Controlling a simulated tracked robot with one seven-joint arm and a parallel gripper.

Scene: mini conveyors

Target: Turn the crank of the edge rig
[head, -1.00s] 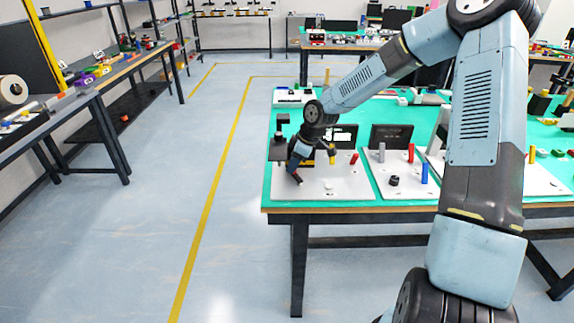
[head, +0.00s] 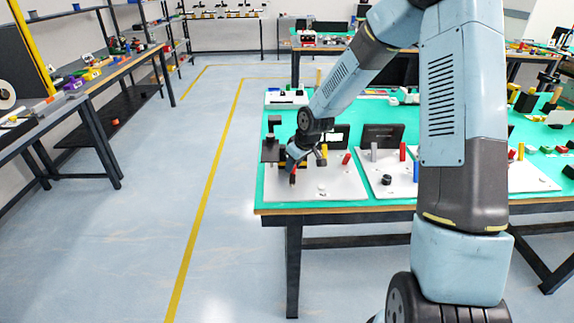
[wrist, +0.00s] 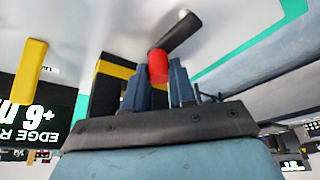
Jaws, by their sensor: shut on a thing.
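The edge rig stands on a white base plate (head: 340,190) at the left end of the green table, with a black part (head: 270,150) at its left edge. My gripper (head: 292,172) is low over the left of this plate. In the wrist view my gripper (wrist: 159,82) has its two fingers on either side of the red crank knob (wrist: 157,66) and is shut on it. The dark crank arm (wrist: 184,34) runs from the knob up and to the right. An upside-down black sign (wrist: 38,115) reads partly "EDGE R". The fingertips are small in the head view.
A second plate with pegs and a black sign (head: 383,134) is close to the right. Floor is clear left of the table.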

